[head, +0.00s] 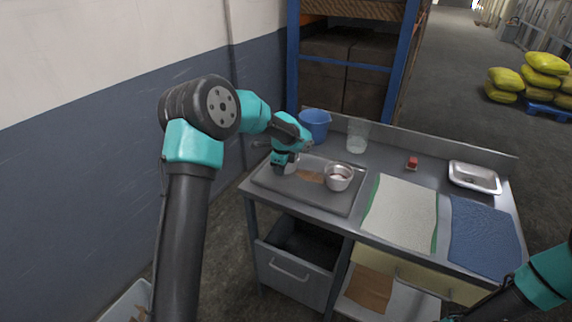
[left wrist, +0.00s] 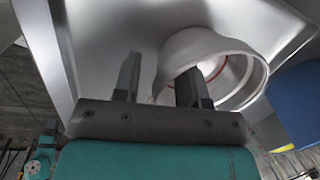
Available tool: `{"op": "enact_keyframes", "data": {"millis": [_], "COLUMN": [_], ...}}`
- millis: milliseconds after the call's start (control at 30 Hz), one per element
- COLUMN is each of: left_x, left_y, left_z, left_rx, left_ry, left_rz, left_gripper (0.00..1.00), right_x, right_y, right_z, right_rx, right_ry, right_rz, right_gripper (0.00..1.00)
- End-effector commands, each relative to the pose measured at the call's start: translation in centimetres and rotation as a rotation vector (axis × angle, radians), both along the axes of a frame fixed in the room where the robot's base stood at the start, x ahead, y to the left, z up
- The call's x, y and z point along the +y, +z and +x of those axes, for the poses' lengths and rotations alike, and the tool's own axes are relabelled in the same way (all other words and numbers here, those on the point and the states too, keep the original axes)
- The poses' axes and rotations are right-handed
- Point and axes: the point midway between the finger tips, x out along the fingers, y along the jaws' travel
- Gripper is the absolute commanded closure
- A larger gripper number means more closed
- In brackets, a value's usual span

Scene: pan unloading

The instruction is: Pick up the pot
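A pale metal pot (left wrist: 205,48) fills the upper middle of the left wrist view, its round opening turned to the right. In the head view a light round vessel (head: 291,166) shows partly behind my left gripper (head: 279,170), on the left of the grey tray (head: 330,202). In the left wrist view my left gripper (left wrist: 160,85) has its two fingers apart. The right finger overlaps the pot's rim; I cannot tell whether it touches. A second small metal pot (head: 339,178) stands upright on the tray's right. Only a dark part of my right gripper shows at the lower right edge.
A brown flat piece (head: 310,176) lies on the tray. A blue pitcher (head: 315,123) and a clear container (head: 358,136) stand behind. To the right are a white cloth (head: 402,212), a blue cloth (head: 484,235), a red object (head: 412,163) and a metal pan (head: 474,178).

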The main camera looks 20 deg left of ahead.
Motion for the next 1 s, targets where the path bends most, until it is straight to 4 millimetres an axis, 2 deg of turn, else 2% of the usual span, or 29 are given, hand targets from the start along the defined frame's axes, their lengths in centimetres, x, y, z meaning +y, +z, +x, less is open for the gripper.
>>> {"op": "enact_keyframes", "data": {"millis": [200,600,1000], "left_x": [-0.01,-0.01,-0.01], "left_y": [0.02,0.03,0.06], "left_z": [0.0,0.0,0.01], "left_rx": [0.0,0.0,-0.001], "left_ry": [0.0,0.0,0.0], "left_rz": [0.0,0.0,0.0], "left_gripper": [0.63,1.0,1.0], "right_x": [0.0,0.0,0.0], "right_y": [0.0,0.0,0.0], "right_z": [0.0,0.0,0.0], "right_rx": [0.0,0.0,0.0], "right_ry": [0.0,0.0,0.0], "right_rz": [0.0,0.0,0.0], "right_gripper": [0.57,0.57,0.57]}}
